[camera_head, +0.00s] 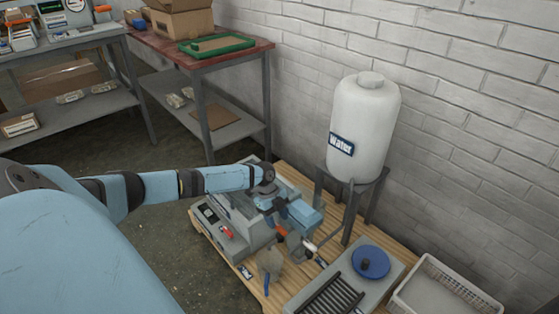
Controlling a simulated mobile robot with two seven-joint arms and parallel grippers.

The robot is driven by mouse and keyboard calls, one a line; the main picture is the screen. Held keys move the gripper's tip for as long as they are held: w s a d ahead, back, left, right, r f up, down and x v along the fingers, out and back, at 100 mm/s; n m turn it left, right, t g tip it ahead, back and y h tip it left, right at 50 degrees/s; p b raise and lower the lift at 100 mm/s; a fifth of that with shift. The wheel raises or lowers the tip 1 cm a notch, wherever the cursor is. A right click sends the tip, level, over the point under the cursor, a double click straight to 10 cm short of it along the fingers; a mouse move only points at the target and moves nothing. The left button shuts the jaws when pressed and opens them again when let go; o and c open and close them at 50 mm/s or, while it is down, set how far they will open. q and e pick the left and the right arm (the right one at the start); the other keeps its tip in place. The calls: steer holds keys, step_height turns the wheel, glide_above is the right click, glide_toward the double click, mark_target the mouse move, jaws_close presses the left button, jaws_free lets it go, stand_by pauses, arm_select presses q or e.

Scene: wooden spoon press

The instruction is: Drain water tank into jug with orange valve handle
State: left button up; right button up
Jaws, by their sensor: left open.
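The white water tank (365,125), marked "Water", stands upright on a dark metal stand (349,205) against the wall. A pale jug-like vessel (268,262) stands at the front edge of the wooden platform, left of the stand. A small orange part (281,230) shows beside my wrist; I cannot tell whether it is the valve handle. My left gripper (300,246) is open, low in front of the stand and above and right of the vessel. Its fingers are small and partly hidden by my wrist. The tank's outlet is not clearly visible. My right gripper is out of view.
A grey unit with a blue round lid (371,262) and a white basket (440,290) stand to the right. A red-topped table (190,50) is behind. Floor at left is clear.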

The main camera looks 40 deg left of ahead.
mark_target(280, 227)
arm_select(q)
steer(key=x, duration=0.2)
steer(key=shift+f+b, duration=0.3)
steer(key=shift+b, duration=0.05)
steer(key=shift+d+f, duration=0.2)
steer(key=shift+f, duration=0.1)
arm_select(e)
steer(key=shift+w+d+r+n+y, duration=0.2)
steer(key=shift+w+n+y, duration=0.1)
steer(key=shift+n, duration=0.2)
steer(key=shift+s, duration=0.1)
arm_select(q)
jaws_close()
steer(key=shift+r, duration=0.1)
